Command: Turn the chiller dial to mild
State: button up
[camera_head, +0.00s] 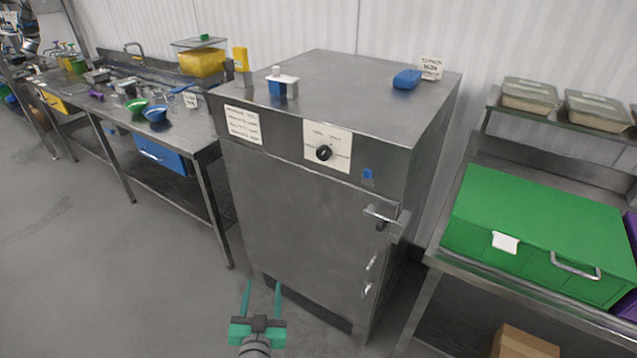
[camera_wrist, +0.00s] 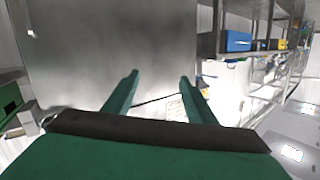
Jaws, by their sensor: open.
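The chiller (camera_head: 300,220) is a tall steel cabinet in the middle of the head view, with its door shut. Its black dial (camera_head: 324,153) sits on a white label plate (camera_head: 341,141) high on the front. The lettering around the dial is too small to read, so I cannot tell its setting. My gripper (camera_head: 262,287) is low in front of the cabinet, well below the dial, with its green fingers apart and nothing between them. In the wrist view my gripper (camera_wrist: 158,82) is open before a grey steel surface. The dial does not show there.
A door handle (camera_head: 382,217) juts out at the cabinet's right. A blue block (camera_head: 407,79) and a small blue-and-white item (camera_head: 283,86) stand on top. A steel counter (camera_head: 205,135) is at left. A green box (camera_head: 540,225) is on the right bench. Floor at left is clear.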

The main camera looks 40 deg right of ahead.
jog(key=w+d+r+m+g+h, duration=0.2)
jog(key=w+d+r+m+h, duration=0.4)
jog(key=d+r, duration=0.5)
jog(key=m+g+h, duration=0.2)
jog(key=m+g, duration=0.3)
jog(key=m, duration=0.2)
send_near(321, 156)
jog(key=x, duration=0.8)
jog(key=shift+d, duration=0.3)
jog(key=shift+w, duration=0.15)
jog(key=c, duration=1)
jog(key=shift+c, duration=0.2)
